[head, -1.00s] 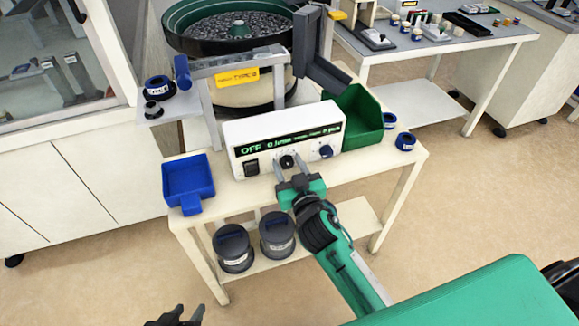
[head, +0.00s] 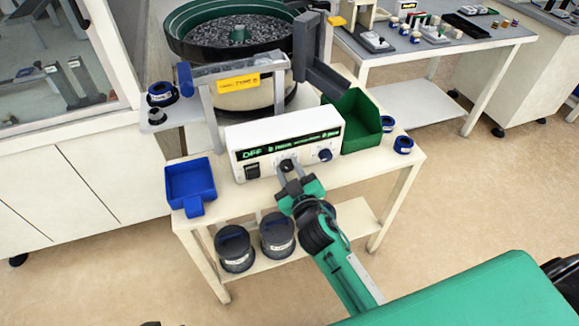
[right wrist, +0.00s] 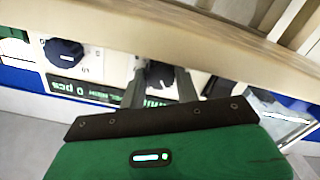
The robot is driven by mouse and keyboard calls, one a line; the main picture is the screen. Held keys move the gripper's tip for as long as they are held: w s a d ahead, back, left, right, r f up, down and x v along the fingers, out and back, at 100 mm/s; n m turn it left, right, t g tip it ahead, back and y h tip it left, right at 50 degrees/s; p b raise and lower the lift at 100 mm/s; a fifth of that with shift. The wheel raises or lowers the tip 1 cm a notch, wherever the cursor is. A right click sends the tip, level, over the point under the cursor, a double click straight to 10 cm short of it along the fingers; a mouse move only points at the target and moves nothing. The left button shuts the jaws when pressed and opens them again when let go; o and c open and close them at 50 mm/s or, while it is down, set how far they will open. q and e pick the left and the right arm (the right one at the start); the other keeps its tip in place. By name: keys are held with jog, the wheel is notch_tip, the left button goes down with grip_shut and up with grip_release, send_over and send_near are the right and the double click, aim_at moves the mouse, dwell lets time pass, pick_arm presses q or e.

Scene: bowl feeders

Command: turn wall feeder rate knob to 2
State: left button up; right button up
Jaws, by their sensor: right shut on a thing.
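The white controller box (head: 270,129) stands on the cart below the bowl feeder, its green display (head: 255,153) showing what looks like OFF. Its dark middle knob (head: 286,164) is at the tips of my right gripper (head: 291,170), which is shut on it. In the right wrist view my right gripper's fingers (right wrist: 165,82) reach to the panel and largely hide that knob. A second, dark blue knob (head: 325,155) is to the right; it also shows in the right wrist view (right wrist: 64,50). The knob's setting is unreadable. Only dark tips of my left gripper (head: 165,324) show at the bottom edge.
A black switch (head: 252,171) is on the panel's left. A blue tray (head: 190,181) lies left on the cart, a green bin (head: 361,122) right of the controller. Dark round containers (head: 234,248) stand on the lower shelf. The cart's front edge (right wrist: 180,25) lies close to my right gripper.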

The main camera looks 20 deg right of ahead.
jog(key=shift+r+n+p, duration=0.1)
jog(key=shift+n+p, duration=0.25)
jog(key=shift+n, duration=1.05)
jog(key=shift+n+p, duration=0.45)
jog(key=shift+n, duration=0.25)
pick_arm(q)
jog(key=shift+s+a+f+g+y+p, duration=0.2)
jog(key=shift+s+a+f+g, duration=0.1)
jog(key=shift+a+f+g, duration=0.25)
jog(key=shift+s+a+f+g+y+p, duration=0.15)
jog(key=shift+s+a+f+g+y, duration=0.1)
jog(key=shift+a+f+g, duration=0.25)
pick_arm(e)
jog(key=shift+n, duration=1.4)
pick_arm(q)
jog(key=shift+d+f, duration=0.1)
jog(key=shift+f, duration=0.1)
pick_arm(e)
jog(key=o, duration=1)
jog(key=shift+s+f, duration=0.15)
jog(key=shift+f, duration=0.05)
